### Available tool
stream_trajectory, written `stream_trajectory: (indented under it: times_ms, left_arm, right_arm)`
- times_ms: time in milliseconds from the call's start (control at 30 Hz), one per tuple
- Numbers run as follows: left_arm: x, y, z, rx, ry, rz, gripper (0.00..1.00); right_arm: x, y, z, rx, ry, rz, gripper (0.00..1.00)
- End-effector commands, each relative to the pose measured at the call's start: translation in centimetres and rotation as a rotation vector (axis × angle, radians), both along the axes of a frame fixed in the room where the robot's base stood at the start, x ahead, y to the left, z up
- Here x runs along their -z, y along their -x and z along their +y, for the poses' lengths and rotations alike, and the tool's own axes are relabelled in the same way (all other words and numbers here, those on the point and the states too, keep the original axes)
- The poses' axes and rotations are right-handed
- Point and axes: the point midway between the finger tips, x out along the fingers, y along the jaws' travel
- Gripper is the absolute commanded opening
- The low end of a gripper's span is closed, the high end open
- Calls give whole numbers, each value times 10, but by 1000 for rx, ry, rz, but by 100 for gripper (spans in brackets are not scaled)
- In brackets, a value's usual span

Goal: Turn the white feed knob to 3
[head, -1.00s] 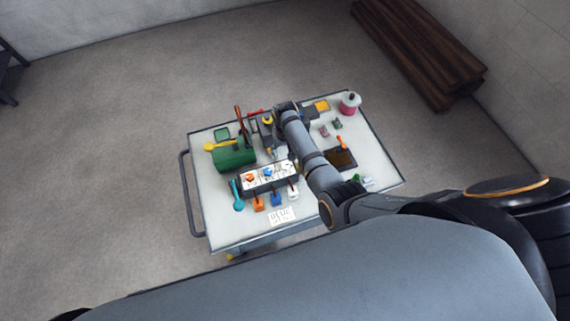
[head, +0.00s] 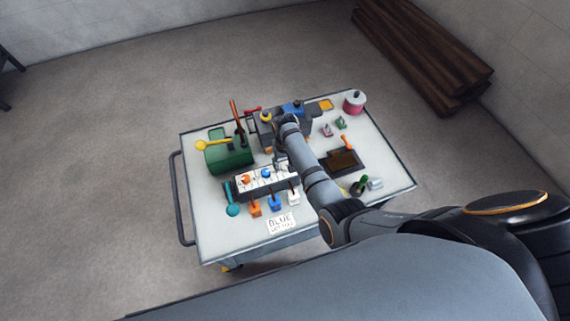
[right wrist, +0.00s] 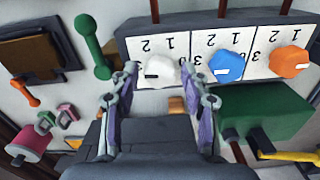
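The white feed knob (right wrist: 160,73) sits on a white scale plate in the right wrist view. Its dark mark points to the picture's left, close to the printed 3; the exact setting is hard to read. My right gripper (right wrist: 163,80) is open, with one finger on each side of the knob; I cannot tell whether they touch it. In the head view my right gripper (head: 281,162) is over the right end of the knob panel (head: 268,189) and largely covers the white knob. My left gripper is not in view.
Beside the white knob are a blue knob (right wrist: 226,66) and an orange knob (right wrist: 288,61). A green cylinder (head: 230,157), a yellow lever (head: 205,145), a teal lever (head: 232,209) and a pink container (head: 354,103) stand on the cart. A card (head: 282,223) lies in front.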

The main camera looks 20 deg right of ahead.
Motion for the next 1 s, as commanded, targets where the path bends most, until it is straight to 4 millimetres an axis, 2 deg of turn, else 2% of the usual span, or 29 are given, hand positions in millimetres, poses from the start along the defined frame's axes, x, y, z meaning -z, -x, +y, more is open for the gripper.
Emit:
stream_trajectory:
  times_ms: [33, 300, 500, 767, 800, 967, 1000]
  left_arm:
    - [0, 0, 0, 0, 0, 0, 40]
    - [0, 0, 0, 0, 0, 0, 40]
    - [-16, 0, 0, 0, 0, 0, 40]
    - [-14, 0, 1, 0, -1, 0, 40]
    - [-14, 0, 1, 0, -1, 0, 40]
    - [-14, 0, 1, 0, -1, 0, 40]
    - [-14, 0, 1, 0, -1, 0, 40]
  right_arm:
    - [0, 0, 0, 0, 0, 0, 35]
    - [0, 0, 0, 0, 0, 0, 1]
    - [-3, 0, 0, -119, 0, 0, 1]
    - [0, -1, 0, -139, 0, -1, 1]
    - [0, -1, 0, -139, 0, -1, 34]
    - [0, -1, 0, -138, 0, -1, 56]
    - [0, -1, 0, -138, 0, -1, 56]
